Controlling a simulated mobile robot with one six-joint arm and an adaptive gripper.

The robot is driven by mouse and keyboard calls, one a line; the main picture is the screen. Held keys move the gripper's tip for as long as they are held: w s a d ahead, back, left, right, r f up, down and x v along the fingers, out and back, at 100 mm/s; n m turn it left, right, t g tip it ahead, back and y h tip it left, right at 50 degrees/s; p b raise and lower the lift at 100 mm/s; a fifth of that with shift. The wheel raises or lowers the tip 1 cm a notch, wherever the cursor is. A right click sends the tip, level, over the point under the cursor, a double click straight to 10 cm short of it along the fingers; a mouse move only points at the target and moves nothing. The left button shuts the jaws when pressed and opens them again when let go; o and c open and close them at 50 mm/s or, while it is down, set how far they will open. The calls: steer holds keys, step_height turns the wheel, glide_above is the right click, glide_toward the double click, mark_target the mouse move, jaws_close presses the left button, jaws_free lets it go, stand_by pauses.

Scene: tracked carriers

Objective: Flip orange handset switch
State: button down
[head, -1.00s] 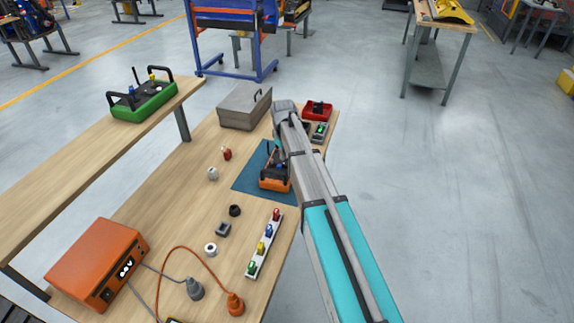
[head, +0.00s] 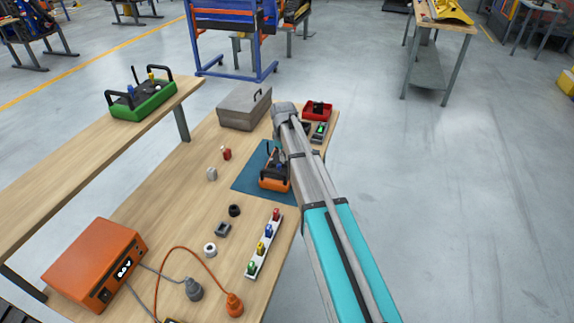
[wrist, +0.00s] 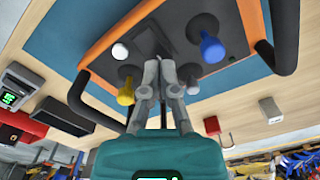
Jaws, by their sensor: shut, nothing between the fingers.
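The orange handset (head: 273,184) lies on a blue mat (head: 250,179) on the bench in the head view. In the wrist view its orange rim (wrist: 96,52) frames a dark panel. Black handles stand at both ends. My gripper (wrist: 160,62) is shut and empty, its fingertips over the panel between the yellow and blue sticks. Contact cannot be told. The fingers cover part of the panel, and which part is the switch is unclear.
A green handset (head: 144,103) stands on the raised shelf. A grey box (head: 243,108), a red case (head: 317,110), an orange power box (head: 95,262) and a strip of coloured knobs (head: 263,244) share the bench. Small loose parts lie left of the mat.

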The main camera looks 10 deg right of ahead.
steer(key=shift+f+b, duration=0.65)
steer(key=shift+f, duration=0.05)
stand_by(0.5)
steer(key=shift+r, duration=0.1)
steer(key=shift+r+p, duration=3.5)
steer(key=shift+p, duration=0.05)
steer(key=s+m, duration=0.6)
steer(key=s, duration=2)
steer(key=shift+s+d, duration=0.4)
